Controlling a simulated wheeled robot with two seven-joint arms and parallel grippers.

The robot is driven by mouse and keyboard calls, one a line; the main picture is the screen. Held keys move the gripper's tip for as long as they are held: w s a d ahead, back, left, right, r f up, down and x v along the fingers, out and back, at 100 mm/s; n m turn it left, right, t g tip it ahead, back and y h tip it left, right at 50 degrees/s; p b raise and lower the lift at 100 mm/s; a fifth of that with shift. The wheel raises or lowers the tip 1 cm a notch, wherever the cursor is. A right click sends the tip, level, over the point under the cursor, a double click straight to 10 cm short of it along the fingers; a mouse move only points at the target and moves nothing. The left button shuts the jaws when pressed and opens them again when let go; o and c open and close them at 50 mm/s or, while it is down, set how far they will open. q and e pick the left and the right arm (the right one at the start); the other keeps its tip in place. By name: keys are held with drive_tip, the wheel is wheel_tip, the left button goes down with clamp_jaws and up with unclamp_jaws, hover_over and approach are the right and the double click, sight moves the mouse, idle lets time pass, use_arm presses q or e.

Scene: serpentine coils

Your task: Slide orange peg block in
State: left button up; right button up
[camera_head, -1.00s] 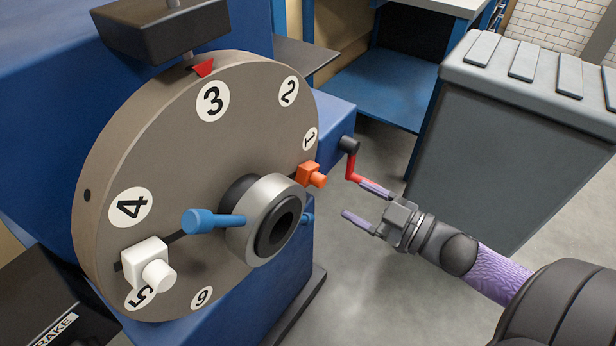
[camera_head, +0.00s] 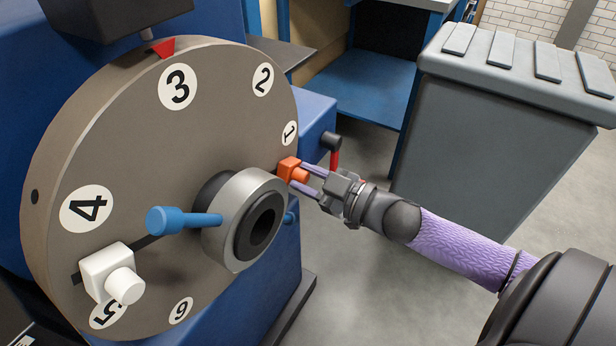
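The orange peg block (camera_head: 289,168) sits at the right rim of the big grey-brown numbered disc (camera_head: 140,150), just below the number 1, with its peg facing outward. My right gripper (camera_head: 302,176) comes in from the right. Its two purple fingers lie on either side of the orange peg and appear closed on it. The white peg block (camera_head: 108,272) sits in the dark slot at the lower left, near the number 5. The slot's middle is hidden by the hub. My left gripper is not in view.
A silver ring hub (camera_head: 243,220) with a blue handle (camera_head: 184,220) stands out from the disc's centre. A red crank with a black knob (camera_head: 331,145) is close behind my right gripper. A grey bin (camera_head: 490,140) stands at the right. The floor between is clear.

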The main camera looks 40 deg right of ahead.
clamp_jaws()
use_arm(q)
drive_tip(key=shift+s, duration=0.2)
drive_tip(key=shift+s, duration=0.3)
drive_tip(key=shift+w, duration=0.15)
use_arm(e)
drive_tip(key=shift+f, duration=0.1)
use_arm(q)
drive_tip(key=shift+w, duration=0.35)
